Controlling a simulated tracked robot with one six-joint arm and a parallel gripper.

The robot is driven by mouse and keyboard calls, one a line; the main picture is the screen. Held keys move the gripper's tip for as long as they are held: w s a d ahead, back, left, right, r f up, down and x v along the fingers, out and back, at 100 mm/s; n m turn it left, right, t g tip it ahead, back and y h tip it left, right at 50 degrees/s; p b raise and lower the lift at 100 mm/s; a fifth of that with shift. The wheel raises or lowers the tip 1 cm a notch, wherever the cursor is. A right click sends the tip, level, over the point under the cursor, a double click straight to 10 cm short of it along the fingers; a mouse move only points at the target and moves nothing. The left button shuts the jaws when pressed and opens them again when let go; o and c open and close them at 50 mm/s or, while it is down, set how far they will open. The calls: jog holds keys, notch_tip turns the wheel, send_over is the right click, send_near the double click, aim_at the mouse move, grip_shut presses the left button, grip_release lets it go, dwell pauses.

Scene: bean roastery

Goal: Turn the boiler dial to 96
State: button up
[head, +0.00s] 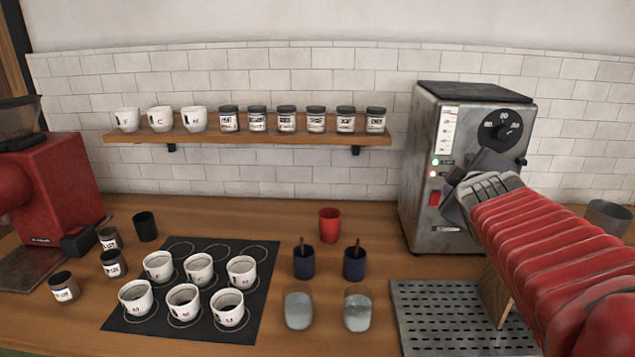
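The boiler (425,150) is a grey metal box with a dark top at the right of the head view. Its round black dial (503,130) sits high on the front face, with white numbers around a dark knob. The numbers are too small to read surely, and I cannot tell which one the dial points to. My gripper (466,185) is in front of the boiler, below and left of the dial in the picture. Its dark fingers look apart, with nothing seen between them. It hides part of the boiler's lower front.
Small lights and a red switch (434,198) are left of my gripper. A perforated drip tray (440,320) lies below. Several cups stand on a black mat (262,285). A red cup (329,225), two blue cups and two glasses stand mid-counter. A shelf (250,136) holds jars.

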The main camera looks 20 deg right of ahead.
jog(key=a+f, duration=0.1)
jog(key=s+a+f+m, duration=0.1)
jog(key=a, duration=0.1)
jog(key=a+f+m+g, duration=0.1)
jog(key=shift+s+a+f+y, duration=0.1)
jog(key=shift+s+a+y, duration=0.15)
jog(key=shift+s+y, duration=0.15)
jog(key=s+a+f+m+g+y, duration=0.2)
jog(key=s+a+f+m+g, duration=0.3)
jog(key=s+f, duration=0.45)
jog(key=s+a+f+y, duration=0.2)
jog(key=s+a+f, duration=0.1)
jog(key=a, duration=0.6)
jog(key=s+a+f+g+y, duration=0.1)
jog(key=s+a+f+y, duration=0.2)
jog(key=a, duration=0.6)
jog(key=shift+s+a+f, duration=0.25)
jog(key=shift+s+a, duration=0.1)
jog(key=shift+s, duration=0.4)
